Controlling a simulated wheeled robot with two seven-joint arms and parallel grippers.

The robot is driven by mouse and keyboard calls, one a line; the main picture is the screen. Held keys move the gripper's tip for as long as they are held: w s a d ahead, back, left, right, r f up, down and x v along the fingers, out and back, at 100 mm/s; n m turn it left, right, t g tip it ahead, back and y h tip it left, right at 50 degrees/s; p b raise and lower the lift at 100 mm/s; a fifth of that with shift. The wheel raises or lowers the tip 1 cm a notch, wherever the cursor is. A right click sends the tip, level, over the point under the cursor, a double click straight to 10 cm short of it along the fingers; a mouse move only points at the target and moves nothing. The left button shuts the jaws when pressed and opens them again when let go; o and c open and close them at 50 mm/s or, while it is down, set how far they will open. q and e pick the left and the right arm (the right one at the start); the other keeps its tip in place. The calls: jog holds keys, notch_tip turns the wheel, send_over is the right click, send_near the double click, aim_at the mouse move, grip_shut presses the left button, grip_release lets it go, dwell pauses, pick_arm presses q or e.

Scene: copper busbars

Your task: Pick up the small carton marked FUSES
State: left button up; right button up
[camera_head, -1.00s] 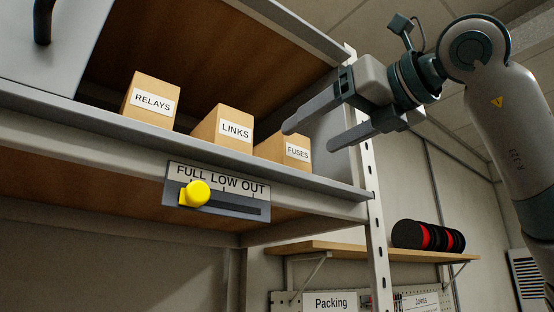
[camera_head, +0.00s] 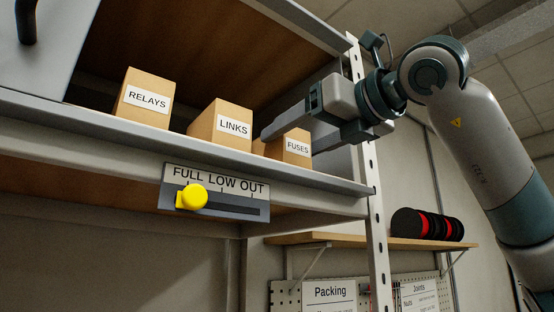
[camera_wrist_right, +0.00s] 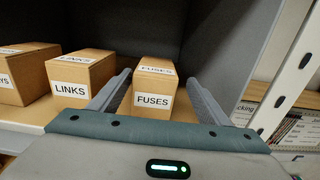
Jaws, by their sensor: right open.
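The small FUSES carton (camera_head: 294,150) is a tan box with a white label. It stands on the shelf at the right end of a row of cartons and also shows in the right wrist view (camera_wrist_right: 153,86). My right gripper (camera_head: 290,141) is open, with one finger on each side of the carton. In the right wrist view the fingers flank the carton, with a visible gap on the right; the left finger is close to its side. One finger hides part of the carton's top in the head view. My left gripper is out of view.
The LINKS carton (camera_head: 221,125) stands just left of the left finger, and the RELAYS carton (camera_head: 145,98) is further left. A grey side panel (camera_wrist_right: 222,55) is close right of the right finger. The shelf's front lip (camera_head: 120,130) runs below, with a yellow slider knob (camera_head: 193,197).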

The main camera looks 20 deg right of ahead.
jog(key=shift+w+a+p, duration=0.3)
jog(key=shift+w+p, duration=0.15)
jog(key=shift+p, duration=0.05)
jog(key=p+x, duration=0.2)
jog(key=x, duration=0.1)
jog(key=shift+w+a+f, duration=0.15)
jog(key=shift+w+a, duration=0.1)
jog(key=shift+a, duration=0.1)
jog(key=shift+w+a+f, duration=0.1)
jog(key=shift+w, duration=0.15)
jog(key=shift+c, duration=0.6)
jog(key=c, duration=1.3)
